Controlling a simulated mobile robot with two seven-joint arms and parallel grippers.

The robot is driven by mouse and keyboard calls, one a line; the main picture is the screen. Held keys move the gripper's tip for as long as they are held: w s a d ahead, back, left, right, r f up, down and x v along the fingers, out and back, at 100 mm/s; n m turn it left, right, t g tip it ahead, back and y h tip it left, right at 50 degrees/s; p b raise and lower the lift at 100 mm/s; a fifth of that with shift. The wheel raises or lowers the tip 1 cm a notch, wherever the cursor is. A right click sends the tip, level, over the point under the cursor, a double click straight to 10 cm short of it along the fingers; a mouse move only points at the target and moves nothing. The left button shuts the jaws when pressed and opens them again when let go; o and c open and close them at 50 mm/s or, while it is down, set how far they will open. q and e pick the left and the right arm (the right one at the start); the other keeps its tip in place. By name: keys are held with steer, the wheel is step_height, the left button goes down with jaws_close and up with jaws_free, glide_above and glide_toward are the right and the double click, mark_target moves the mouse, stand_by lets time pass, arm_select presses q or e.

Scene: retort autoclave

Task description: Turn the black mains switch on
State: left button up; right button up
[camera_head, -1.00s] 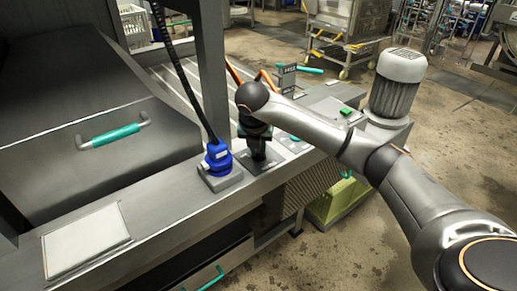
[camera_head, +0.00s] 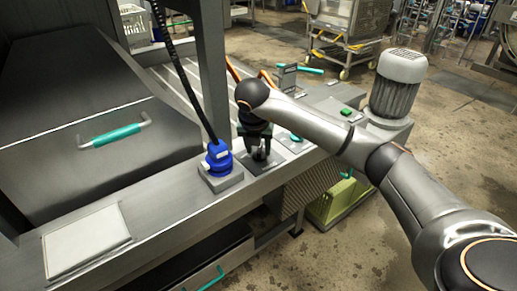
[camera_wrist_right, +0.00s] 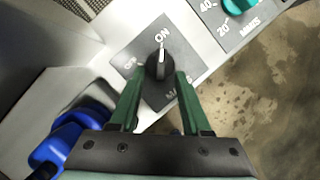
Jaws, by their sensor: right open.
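In the head view my right gripper (camera_head: 259,151) is over the switch plate on the machine's front ledge, and the knob is mostly hidden there. My left gripper is in neither view.
A blue plug (camera_head: 217,158) with a dark cable stands on the ledge just left of the gripper. A dial with a teal knob (camera_wrist_right: 238,5) is right of the switch. A green button (camera_head: 346,112) and a grey motor (camera_head: 397,84) are further right.

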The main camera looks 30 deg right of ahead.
steer(key=p+v, duration=0.1)
steer(key=v, duration=1)
steer(key=shift+r, duration=0.15)
